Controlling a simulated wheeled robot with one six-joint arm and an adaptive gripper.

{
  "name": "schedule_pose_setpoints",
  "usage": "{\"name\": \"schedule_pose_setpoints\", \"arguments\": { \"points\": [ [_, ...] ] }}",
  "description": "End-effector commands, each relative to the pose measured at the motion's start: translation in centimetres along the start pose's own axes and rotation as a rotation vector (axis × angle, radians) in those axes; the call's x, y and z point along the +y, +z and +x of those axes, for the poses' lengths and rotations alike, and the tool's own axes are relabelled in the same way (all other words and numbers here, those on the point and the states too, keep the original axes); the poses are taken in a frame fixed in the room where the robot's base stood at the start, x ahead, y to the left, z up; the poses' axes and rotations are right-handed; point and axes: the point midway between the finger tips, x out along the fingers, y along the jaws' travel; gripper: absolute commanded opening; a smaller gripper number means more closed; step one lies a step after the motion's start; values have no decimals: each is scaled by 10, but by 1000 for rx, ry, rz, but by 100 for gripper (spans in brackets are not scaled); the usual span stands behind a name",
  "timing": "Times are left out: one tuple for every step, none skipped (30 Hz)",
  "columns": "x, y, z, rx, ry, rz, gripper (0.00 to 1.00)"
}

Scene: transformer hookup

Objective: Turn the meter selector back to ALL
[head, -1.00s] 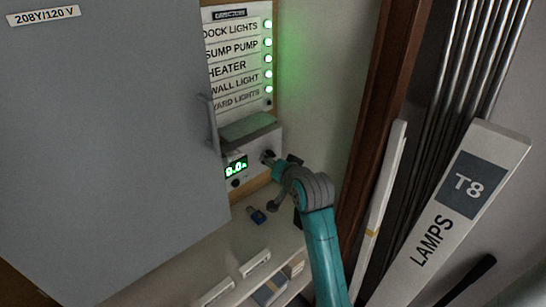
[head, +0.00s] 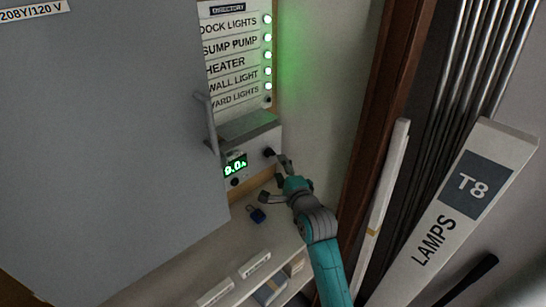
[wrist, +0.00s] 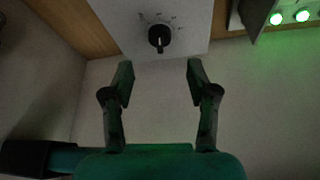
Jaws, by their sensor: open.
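The meter box (head: 248,150) has a green display (head: 235,166) that seems to read 9.0A. Its black selector knob (head: 269,152) sits on the right of the front face. In the wrist view the knob (wrist: 159,38) shows above and between the fingertips, with small marks around its upper side too blurred to read. A pale mark shows on the knob's lower part; I cannot tell which setting it points to. My gripper (head: 274,180) is open and empty, just short of the knob and apart from it. In the wrist view my gripper (wrist: 159,82) has both fingers spread wide.
A grey door (head: 120,150) fills the left. Above the meter, a directory panel (head: 232,55) has several lit green lamps; the lowest is dark. Long tubes and a LAMPS carton (head: 450,210) stand at right.

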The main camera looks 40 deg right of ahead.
Motion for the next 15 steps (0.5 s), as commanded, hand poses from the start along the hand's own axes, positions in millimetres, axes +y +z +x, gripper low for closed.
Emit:
{"name": "schedule_pose_setpoints", "arguments": {
  "points": [
    [-1,0,10,-1,-1,0,58],
    [-1,0,16,-1,0,-1,58],
    [-1,1,23,-1,0,-1,58],
    [-1,1,28,-1,0,-1,58],
    [0,0,33,-1,1,-1,58],
    [-1,1,40,-1,1,-1,58],
    [-1,1,44,-1,1,-1,58],
    [0,1,48,-1,1,-1,58],
    [-1,1,53,-1,0,-2,58],
    [0,1,57,-1,0,-2,58],
    [0,1,60,-1,1,-2,58],
    [0,1,63,-1,1,-2,58],
    [0,1,65,-1,1,-2,58],
    [0,1,67,-1,1,-2,58],
    [0,0,69,-1,1,-2,58]
  ]
}}
